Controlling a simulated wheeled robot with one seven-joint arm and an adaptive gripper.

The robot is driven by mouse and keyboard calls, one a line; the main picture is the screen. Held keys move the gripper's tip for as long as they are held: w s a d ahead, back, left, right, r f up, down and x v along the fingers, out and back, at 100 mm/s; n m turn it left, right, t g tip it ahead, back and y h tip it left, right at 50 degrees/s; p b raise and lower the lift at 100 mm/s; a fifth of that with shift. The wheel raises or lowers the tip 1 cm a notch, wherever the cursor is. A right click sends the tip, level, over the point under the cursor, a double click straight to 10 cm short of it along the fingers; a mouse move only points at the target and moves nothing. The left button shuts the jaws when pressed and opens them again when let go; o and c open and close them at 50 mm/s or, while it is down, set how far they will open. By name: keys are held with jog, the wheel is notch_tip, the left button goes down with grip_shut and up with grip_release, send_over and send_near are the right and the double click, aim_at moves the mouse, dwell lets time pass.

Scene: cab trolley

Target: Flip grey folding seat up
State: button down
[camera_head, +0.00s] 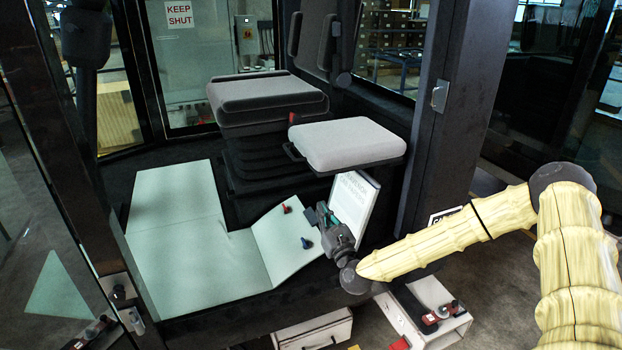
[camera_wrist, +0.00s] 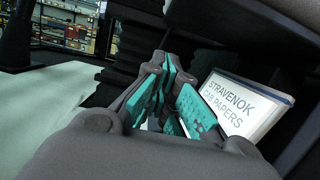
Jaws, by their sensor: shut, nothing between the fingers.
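The grey folding seat (camera_head: 347,141) is folded down, its light grey pad lying flat beside the doorway pillar. A dark bar shows along its left edge. My gripper (camera_head: 321,209) is below the seat's front edge, apart from it, in front of the white papers board. In the wrist view my gripper's teal-padded fingers (camera_wrist: 168,70) are shut and empty. A dark surface across the top right of the wrist view looks like the seat's underside.
The board (camera_head: 352,208), lettered "STRAVENOK CAB PAPERS" in the wrist view (camera_wrist: 241,104), stands under the seat. A larger driver's seat (camera_head: 266,98) is at left. A dark pillar (camera_head: 432,120) stands at right. Small red and blue items lie on the pale floor mat (camera_head: 190,250).

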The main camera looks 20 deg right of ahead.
dwell(0.3)
jog(key=w+r+p, duration=0.6)
jog(key=w, duration=0.3)
jog(key=shift+w+a+r+p, duration=0.15)
jog(key=shift+w+r+p, duration=0.1)
jog(key=shift+w+p, duration=0.15)
dwell(0.5)
